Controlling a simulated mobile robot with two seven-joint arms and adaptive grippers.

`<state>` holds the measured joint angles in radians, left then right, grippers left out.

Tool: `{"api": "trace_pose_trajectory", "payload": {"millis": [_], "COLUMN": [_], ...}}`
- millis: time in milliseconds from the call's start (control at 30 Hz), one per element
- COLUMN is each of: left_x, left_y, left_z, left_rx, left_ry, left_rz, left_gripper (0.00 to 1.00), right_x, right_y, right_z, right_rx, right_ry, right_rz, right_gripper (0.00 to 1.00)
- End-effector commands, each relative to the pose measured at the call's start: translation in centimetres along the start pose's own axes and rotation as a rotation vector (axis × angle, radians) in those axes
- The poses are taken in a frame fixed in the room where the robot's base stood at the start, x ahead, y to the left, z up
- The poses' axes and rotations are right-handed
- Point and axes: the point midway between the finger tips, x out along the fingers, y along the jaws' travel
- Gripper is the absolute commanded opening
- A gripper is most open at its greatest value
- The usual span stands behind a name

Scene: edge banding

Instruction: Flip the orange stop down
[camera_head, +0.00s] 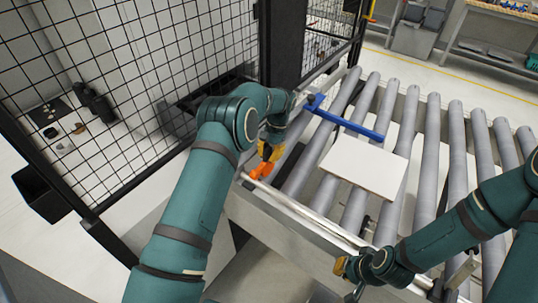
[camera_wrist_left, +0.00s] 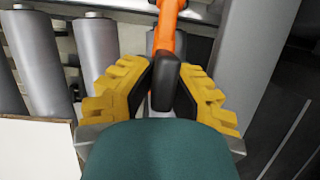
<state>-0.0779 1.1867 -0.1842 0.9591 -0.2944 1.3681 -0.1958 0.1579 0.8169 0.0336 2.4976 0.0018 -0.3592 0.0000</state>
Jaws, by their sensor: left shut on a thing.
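The orange stop (camera_head: 259,171) sits at the near left corner of the roller conveyor, by its side rail. In the left wrist view the orange stop (camera_wrist_left: 168,25) runs up from between my fingers, with a dark end piece in front of it. My left gripper (camera_head: 268,153) has yellow ridged fingers and is at the stop. In the left wrist view the left gripper (camera_wrist_left: 160,85) is shut on the stop. My right gripper (camera_head: 345,272) is near the front of the conveyor, away from the stop; its finger gap is not clear.
A white board (camera_head: 365,168) lies on the grey rollers (camera_head: 428,150). A blue bar (camera_head: 343,121) crosses the rollers behind it. A black mesh fence (camera_head: 150,60) stands close on the left. Rollers to the right of the board are bare.

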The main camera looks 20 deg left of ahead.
Motion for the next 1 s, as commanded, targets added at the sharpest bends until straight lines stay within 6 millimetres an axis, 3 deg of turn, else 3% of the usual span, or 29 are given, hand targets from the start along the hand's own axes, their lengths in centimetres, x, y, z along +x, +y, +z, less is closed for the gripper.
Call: {"api": "trace_pose_trajectory", "payload": {"millis": [33,100,133,200,1000], "left_x": [0.9,0.9,0.9,0.9,-0.1], "left_y": [0.1,0.1,0.1,0.1,-0.1], "left_z": [0.2,0.2,0.2,0.1,0.2], "left_rx": [0.001,0.001,0.001,0.001,-0.001], "left_ry": [-0.017,-0.017,-0.017,-0.016,0.023], "left_rz": [0.005,0.005,0.005,0.005,0.000], "left_gripper": [0.00,0.00,0.28,0.46,0.46], "right_x": [0.1,0.1,0.1,0.1,-0.1], "right_y": [0.0,0.0,0.0,0.0,0.0], "right_z": [0.0,0.0,0.0,0.0,0.0], "right_rx": [0.000,0.000,0.000,0.000,0.000], "right_ry": [0.000,0.000,0.000,0.000,0.000], "right_rz": [0.000,0.000,0.000,0.000,0.000], "right_gripper": [0.00,0.00,0.00,0.00,0.00]}}
